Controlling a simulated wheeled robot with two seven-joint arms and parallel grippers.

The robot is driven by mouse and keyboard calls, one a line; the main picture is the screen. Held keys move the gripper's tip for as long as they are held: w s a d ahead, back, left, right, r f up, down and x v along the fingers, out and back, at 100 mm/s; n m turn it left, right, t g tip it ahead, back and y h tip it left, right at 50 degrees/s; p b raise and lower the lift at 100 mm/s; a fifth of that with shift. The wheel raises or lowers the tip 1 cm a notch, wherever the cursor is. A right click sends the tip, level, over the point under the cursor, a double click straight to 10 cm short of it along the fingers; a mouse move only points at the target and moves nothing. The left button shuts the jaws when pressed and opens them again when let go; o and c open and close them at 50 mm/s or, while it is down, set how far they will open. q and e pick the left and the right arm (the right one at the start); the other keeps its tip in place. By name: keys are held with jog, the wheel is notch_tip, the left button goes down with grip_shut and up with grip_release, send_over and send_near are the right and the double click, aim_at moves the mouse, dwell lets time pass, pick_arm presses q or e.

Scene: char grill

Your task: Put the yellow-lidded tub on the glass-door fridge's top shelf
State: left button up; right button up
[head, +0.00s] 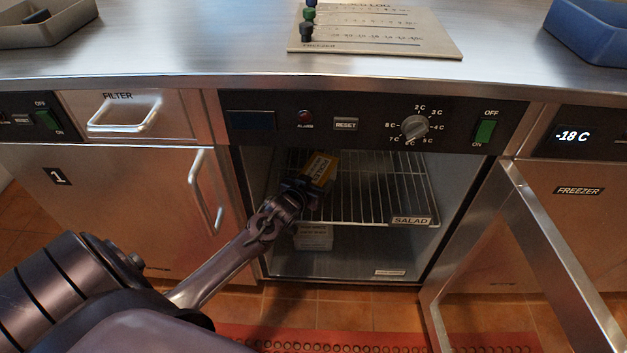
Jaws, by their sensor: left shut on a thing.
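The glass-door fridge stands open, with its glass door (481,243) swung out to the right. Its top shelf is a wire rack (375,205) with a "SALAD" label on the front edge. My left arm reaches in through the opening from the left. My left gripper (303,187) is shut on the yellow-lidded tub (319,167), which is inside the fridge over the left part of the rack. The tub looks tilted, and its near side is partly hidden by the gripper. I cannot tell whether it touches the rack. My right gripper is not in view.
A pale labelled container (313,237) sits lower in the fridge, below the rack. The rack's middle and right are clear. A control panel (365,131) with a dial runs above the opening. A board with coloured pegs (385,30) and a blue bin (592,32) stand on the counter.

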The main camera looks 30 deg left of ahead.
pick_arm(q)
jog(key=o, duration=1.5)
jog(key=shift+r, duration=0.1)
jog(key=shift+s+d, duration=0.1)
jog(key=shift+s, duration=0.3)
jog(key=p+v, duration=0.2)
jog(key=v, duration=0.3)
jog(key=shift+s+r, duration=0.25)
jog(key=shift+s, duration=0.1)
jog(key=shift+s+d+r+p, duration=0.1)
jog(key=shift+s+r+p, duration=0.1)
jog(key=shift+s+p, duration=0.3)
jog(key=shift+s, duration=0.1)
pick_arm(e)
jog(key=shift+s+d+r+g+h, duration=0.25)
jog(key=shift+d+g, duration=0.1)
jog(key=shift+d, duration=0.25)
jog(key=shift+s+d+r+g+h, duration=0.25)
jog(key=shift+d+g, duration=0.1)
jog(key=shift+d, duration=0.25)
